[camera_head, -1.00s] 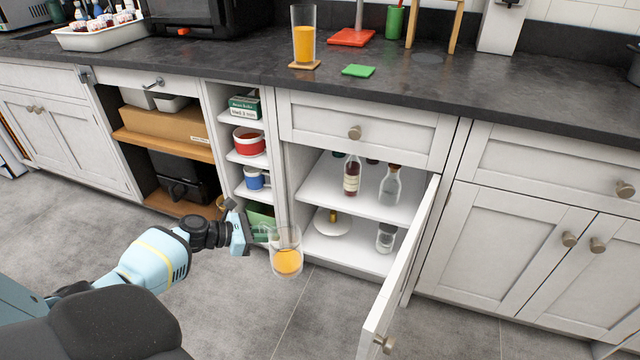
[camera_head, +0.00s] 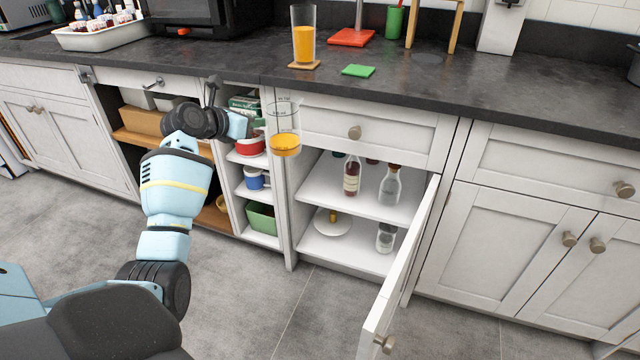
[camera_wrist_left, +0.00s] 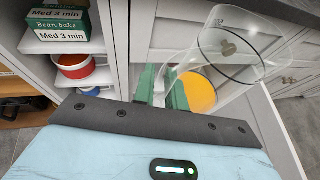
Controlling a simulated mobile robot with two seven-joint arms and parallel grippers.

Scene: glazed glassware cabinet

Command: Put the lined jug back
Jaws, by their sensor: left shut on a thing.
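The lined jug (camera_head: 285,132) is clear glass with orange liquid in its lower part. My left gripper (camera_head: 258,124) is shut on the jug's handle side and holds it upright in the air, in front of the drawer beside the narrow shelves. In the left wrist view the jug (camera_wrist_left: 222,62) shows a dark line around its wall, and green fingers (camera_wrist_left: 162,88) close at its handle. The open cabinet (camera_head: 348,203) lies below and to the right of the jug. My right gripper is out of view.
The cabinet door (camera_head: 401,270) stands open towards me. Inside are a dark-red bottle (camera_head: 352,177), a clear bottle (camera_head: 389,187), a jar (camera_head: 386,238) and a white plate (camera_head: 326,226). On the counter, a tall glass of orange liquid (camera_head: 304,40) stands on a wooden coaster, near a green mat (camera_head: 358,71).

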